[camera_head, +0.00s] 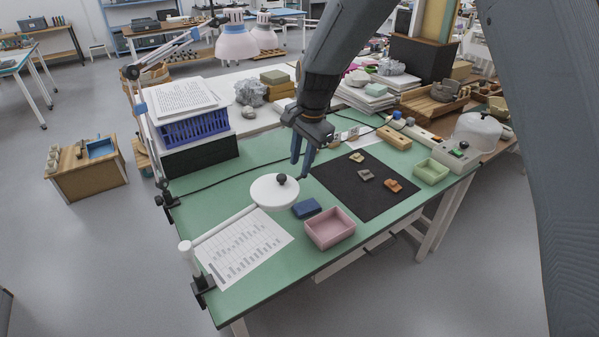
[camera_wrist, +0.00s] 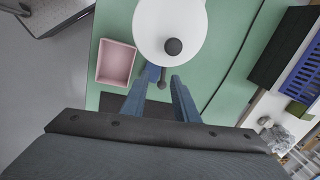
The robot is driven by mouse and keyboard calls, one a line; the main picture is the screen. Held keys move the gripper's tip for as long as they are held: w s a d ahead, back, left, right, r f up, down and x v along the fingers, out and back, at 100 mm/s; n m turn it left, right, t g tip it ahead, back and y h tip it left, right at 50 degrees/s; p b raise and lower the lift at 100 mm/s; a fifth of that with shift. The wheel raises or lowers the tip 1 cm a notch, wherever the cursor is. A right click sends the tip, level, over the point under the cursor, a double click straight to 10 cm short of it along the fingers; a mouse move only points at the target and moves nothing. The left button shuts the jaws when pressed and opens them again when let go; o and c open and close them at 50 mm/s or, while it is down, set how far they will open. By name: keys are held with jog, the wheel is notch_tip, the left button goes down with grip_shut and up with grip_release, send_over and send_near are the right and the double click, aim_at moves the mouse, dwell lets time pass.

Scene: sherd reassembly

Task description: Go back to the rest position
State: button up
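My gripper (camera_head: 302,172) hangs above the green table, pointing down, just behind and right of the white round disc (camera_head: 275,194) with its black knob (camera_head: 281,180). In the wrist view my gripper (camera_wrist: 163,75) has its two blue fingers apart, with a gap between the tips. Several sherds lie on the black mat (camera_head: 340,183): a tan one (camera_head: 357,157), a grey one (camera_head: 365,174) and an orange one (camera_head: 393,185).
A pink tray (camera_head: 329,240) and a blue block (camera_head: 306,208) sit near the front edge. A green tray (camera_head: 431,172) is at right. A blue basket (camera_head: 195,130) on a black box stands at back left.

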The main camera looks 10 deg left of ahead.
jog(key=shift+s+d+r, duration=0.1)
jog(key=shift+s+r, duration=0.05)
jog(key=shift+r, duration=0.8)
